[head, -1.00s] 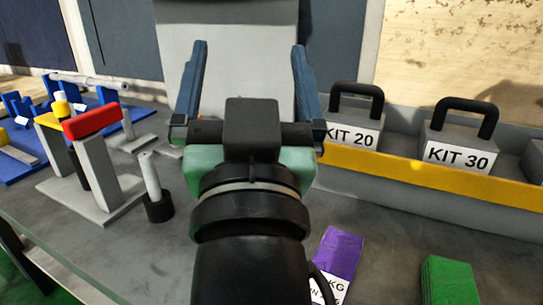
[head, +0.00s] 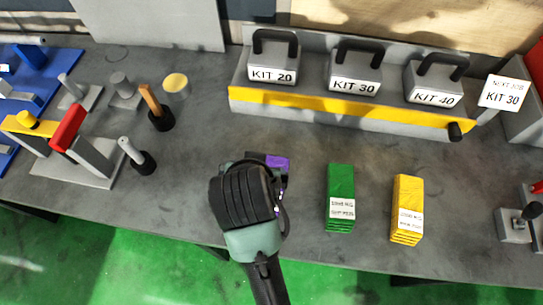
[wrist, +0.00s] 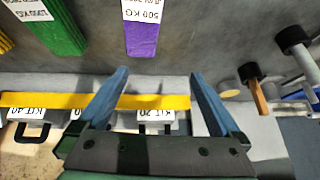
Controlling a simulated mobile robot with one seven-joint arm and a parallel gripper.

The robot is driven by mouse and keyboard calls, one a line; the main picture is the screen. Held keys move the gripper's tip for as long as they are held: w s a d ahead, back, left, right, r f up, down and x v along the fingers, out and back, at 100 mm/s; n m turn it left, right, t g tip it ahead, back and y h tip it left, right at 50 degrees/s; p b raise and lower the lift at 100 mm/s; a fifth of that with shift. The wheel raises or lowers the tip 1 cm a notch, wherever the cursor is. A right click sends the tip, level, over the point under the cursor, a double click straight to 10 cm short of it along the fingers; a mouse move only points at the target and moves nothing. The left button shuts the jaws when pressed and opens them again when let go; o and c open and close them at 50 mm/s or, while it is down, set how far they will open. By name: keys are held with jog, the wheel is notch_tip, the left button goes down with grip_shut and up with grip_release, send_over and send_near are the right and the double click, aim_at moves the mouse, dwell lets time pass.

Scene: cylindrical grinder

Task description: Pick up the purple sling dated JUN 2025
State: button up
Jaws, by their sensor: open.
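The purple sling (head: 278,162) lies on the grey bench, left of the green sling, mostly hidden behind my arm in the head view. In the wrist view the purple sling (wrist: 142,40) shows at the top with a white tag reading 500 KG upside down; its date line is cut off by the frame edge. My gripper (wrist: 158,76) is open and empty, its two blue fingers spread wide. The purple sling is beyond the fingertips and not between them. In the head view the fingers are hidden behind my wrist.
A green sling (head: 341,190) and a yellow sling (head: 408,205) lie to the right. Behind them a yellow-fronted rack (head: 300,105) holds KIT 20, KIT 30 and KIT 40 weights. At left are a red-topped stand (head: 95,155) and small upright tools. The bench between is clear.

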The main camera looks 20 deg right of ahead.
jog(key=s+g+p, duration=0.2)
jog(key=s, duration=0.2)
jog(key=shift+m, duration=0.3)
jog(key=x, duration=0.7)
jog(key=shift+s+d+f, duration=0.25)
jog(key=shift+f, duration=0.05)
jog(key=shift+w+x, duration=0.25)
jog(key=shift+x, duration=1.15)
jog(key=shift+w+x, duration=0.2)
jog(key=shift+x, duration=1.25)
jog(key=shift+r, duration=0.15)
grip_shut()
